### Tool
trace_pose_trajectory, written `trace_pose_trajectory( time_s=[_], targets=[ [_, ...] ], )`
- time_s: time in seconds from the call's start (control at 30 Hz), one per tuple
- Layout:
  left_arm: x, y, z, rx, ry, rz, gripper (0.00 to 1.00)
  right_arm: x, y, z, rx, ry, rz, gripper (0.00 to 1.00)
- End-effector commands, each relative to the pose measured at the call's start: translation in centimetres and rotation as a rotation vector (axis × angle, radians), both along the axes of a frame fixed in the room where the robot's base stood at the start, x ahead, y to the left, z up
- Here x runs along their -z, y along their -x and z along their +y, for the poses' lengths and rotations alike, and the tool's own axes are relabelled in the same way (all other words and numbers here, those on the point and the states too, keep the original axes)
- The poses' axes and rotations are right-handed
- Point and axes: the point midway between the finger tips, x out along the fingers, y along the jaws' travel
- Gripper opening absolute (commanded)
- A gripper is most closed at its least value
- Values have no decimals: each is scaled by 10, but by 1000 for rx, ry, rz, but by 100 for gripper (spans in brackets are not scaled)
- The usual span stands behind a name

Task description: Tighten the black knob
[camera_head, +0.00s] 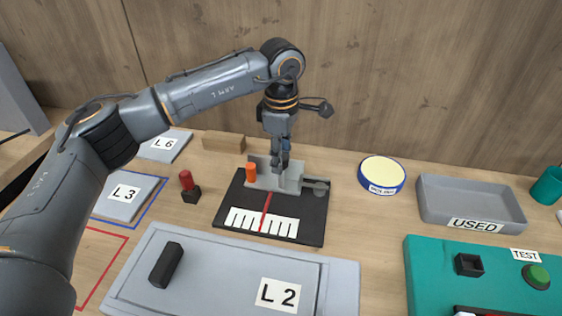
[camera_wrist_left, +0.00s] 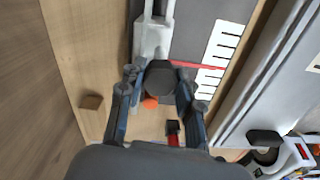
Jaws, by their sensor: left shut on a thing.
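My left gripper (camera_head: 281,160) points straight down over a grey fixture (camera_head: 291,181) on a black board. In the left wrist view its two fingers (camera_wrist_left: 158,86) stand on either side of the black knob (camera_wrist_left: 160,76) and are shut on it. In the head view the fingers hide the knob. An orange peg (camera_head: 251,172) stands at the left of the fixture, and it shows just behind the knob in the left wrist view (camera_wrist_left: 151,103). My right gripper is in neither view.
The black board (camera_head: 310,222) carries a white scale (camera_head: 262,222) and a red line. A small red-topped part (camera_head: 187,186) stands to its left. The L2 panel (camera_head: 205,262) lies in front.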

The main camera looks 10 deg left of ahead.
Motion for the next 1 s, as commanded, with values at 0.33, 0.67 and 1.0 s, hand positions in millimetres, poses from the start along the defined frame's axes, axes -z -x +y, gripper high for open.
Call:
trace_pose_trajectory(
  time_s=[0.33, 0.67, 1.0],
  targets=[
    [-3, -2, 0, 326, 4, -10, 2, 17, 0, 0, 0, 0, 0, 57],
    [-3, -2, 0, 640, 3, -10, 2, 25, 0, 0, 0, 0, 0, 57],
    [-5, -2, 0, 957, 1, -12, 2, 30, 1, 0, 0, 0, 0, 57]
  ],
)
